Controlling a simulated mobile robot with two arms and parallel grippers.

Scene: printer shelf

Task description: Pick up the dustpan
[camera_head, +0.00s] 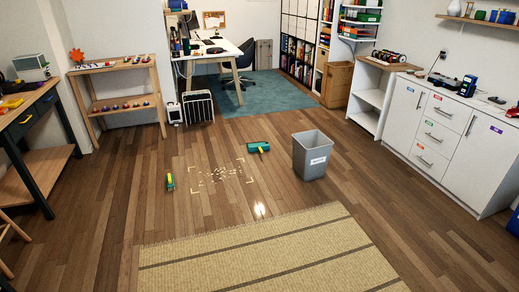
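A teal-green dustpan (258,147) with a yellowish part at its front lies on the wooden floor, just left of a grey bin. A small green and yellow hand brush (170,181) lies on the floor farther left. Pale scraps (220,175) are scattered between them, inside white corner marks on the floor. Neither of my grippers shows in the head view.
The grey bin (312,158) stands close to the dustpan's right. A striped beige rug (255,255) covers the near floor. White cabinets (440,130) line the right, with a workbench (30,120) at the left. The wooden floor around the dustpan is mostly clear.

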